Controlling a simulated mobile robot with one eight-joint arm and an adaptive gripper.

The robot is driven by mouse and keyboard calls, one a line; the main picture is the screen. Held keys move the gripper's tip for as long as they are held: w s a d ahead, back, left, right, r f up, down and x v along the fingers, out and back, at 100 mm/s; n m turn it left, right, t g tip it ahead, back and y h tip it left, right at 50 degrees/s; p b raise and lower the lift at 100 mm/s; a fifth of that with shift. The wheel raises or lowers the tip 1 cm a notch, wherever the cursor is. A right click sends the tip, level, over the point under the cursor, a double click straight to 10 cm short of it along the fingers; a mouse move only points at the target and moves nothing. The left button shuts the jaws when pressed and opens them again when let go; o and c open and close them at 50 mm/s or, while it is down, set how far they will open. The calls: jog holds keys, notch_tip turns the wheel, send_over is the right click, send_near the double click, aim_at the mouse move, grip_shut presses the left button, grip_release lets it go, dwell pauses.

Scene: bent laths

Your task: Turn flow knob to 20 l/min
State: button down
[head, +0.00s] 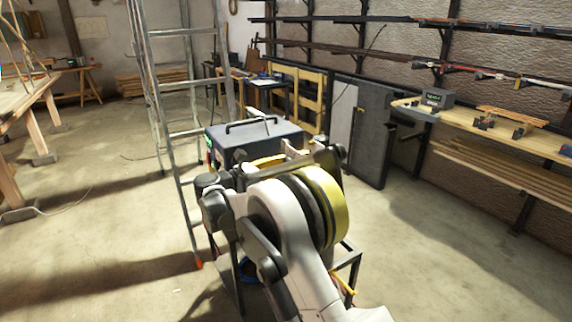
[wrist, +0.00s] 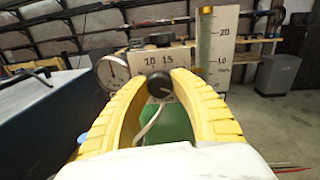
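The flow knob (wrist: 159,84) is a round black knob in the middle of the wrist view. It sits in front of a pale scale plate (wrist: 142,60) on which 10 and 15 can be read; a small pale mark shows on its face, but its setting is unclear. My gripper (wrist: 159,78) has two ribbed yellow fingers whose tips converge at the knob's left and right sides and appear to touch it. In the head view my arm hides the knob and most of the gripper. The dark machine box (head: 255,137) with a handle stands just beyond.
A round dial gauge (wrist: 112,73) stands close left of the knob. An upright flow tube (wrist: 204,42) with a numbered scale stands close right. A metal ladder (head: 183,133) rises left of the box. The floor at right is mostly clear.

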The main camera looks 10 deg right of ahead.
jog(key=shift+n, duration=0.4)
jog(key=n+p, duration=0.2)
jog(key=n, duration=0.1)
jog(key=shift+r, duration=0.1)
jog(key=shift+n+g+p, duration=0.4)
jog(key=shift+n+p, duration=0.2)
jog(key=shift+n, duration=1.7)
jog(key=c, duration=1.1)
grip_release()
jog(key=shift+o, duration=0.2)
jog(key=v, duration=1.2)
jog(key=shift+r, duration=0.15)
